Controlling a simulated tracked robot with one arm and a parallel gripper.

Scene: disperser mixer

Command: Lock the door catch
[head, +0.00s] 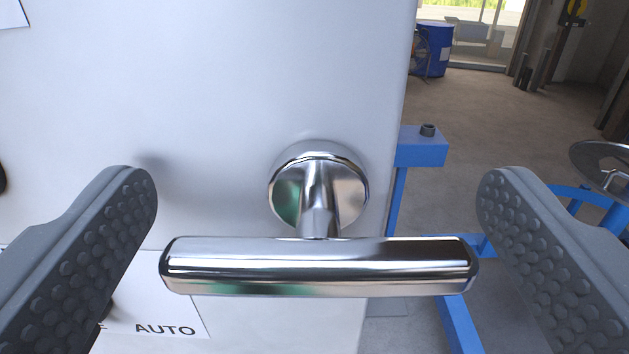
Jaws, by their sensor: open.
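A shiny chrome T-shaped handle (318,267), which looks like the door catch, sticks out from a pale grey panel (220,90). Its bar lies level across the lower middle of the head view, and its stem runs back to a round chrome base (284,190). My gripper (317,200) is open. One padded finger is to the left of the bar and the other to the right, with a gap at both ends. Neither finger visibly touches the handle.
A label reading AUTO (165,328) is on the panel at lower left. A blue metal frame (423,148) stands just past the panel's right edge. A grey round metal part (605,165) is at far right. A blue drum (433,48) stands far back, with open floor before it.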

